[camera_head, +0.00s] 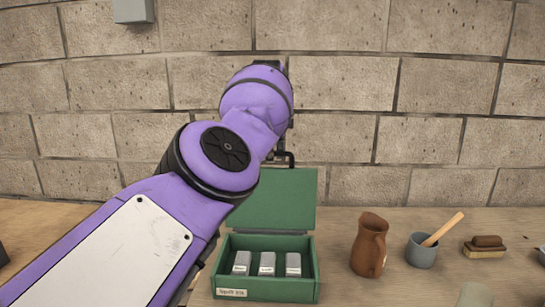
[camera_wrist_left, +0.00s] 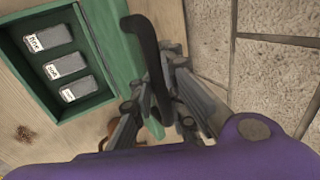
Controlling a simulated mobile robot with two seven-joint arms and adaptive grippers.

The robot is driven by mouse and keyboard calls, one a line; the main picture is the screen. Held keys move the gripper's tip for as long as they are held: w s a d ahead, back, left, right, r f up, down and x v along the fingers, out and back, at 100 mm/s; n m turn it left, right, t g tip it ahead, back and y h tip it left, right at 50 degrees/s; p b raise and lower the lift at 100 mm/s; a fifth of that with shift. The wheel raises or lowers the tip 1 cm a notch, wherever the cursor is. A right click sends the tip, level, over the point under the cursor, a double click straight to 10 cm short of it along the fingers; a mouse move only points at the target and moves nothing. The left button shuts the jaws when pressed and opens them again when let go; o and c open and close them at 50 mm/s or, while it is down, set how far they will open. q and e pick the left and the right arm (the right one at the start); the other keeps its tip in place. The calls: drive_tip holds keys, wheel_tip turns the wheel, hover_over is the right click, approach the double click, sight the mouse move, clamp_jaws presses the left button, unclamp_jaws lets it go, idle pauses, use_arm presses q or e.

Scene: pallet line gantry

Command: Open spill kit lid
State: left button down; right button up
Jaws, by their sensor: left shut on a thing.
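The green spill kit (camera_head: 267,287) stands on the bench with a white label on its front. Its lid (camera_head: 268,203) stands raised, roughly upright, at the back of the box. In the left wrist view the lid (camera_wrist_left: 112,45) shows edge-on beside the open box. A dark curved handle (camera_wrist_left: 145,38) is at the lid's edge. My left gripper (camera_wrist_left: 162,85) is shut on this handle; in the head view my arm mostly hides it. Three grey labelled items (camera_head: 267,263) lie in the box. My right gripper is in neither view.
A brown jug (camera_head: 369,246), a grey mortar with a wooden pestle (camera_head: 421,250) and a brush-like block (camera_head: 485,245) stand right of the box. A block wall (camera_head: 430,100) rises close behind the bench. Some bare bench (camera_head: 335,222) lies between box and jug.

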use_arm(q)
drive_tip(key=shift+w+a+r, duration=0.1)
drive_tip(key=shift+r, duration=0.25)
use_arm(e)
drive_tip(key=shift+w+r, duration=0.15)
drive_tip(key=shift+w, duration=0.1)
use_arm(q)
drive_tip(key=c, duration=1.8)
unclamp_jaws()
drive_tip(key=shift+o, duration=0.2)
drive_tip(key=shift+f, duration=0.1)
drive_tip(key=v, duration=1.2)
drive_tip(key=shift+f, duration=0.1)
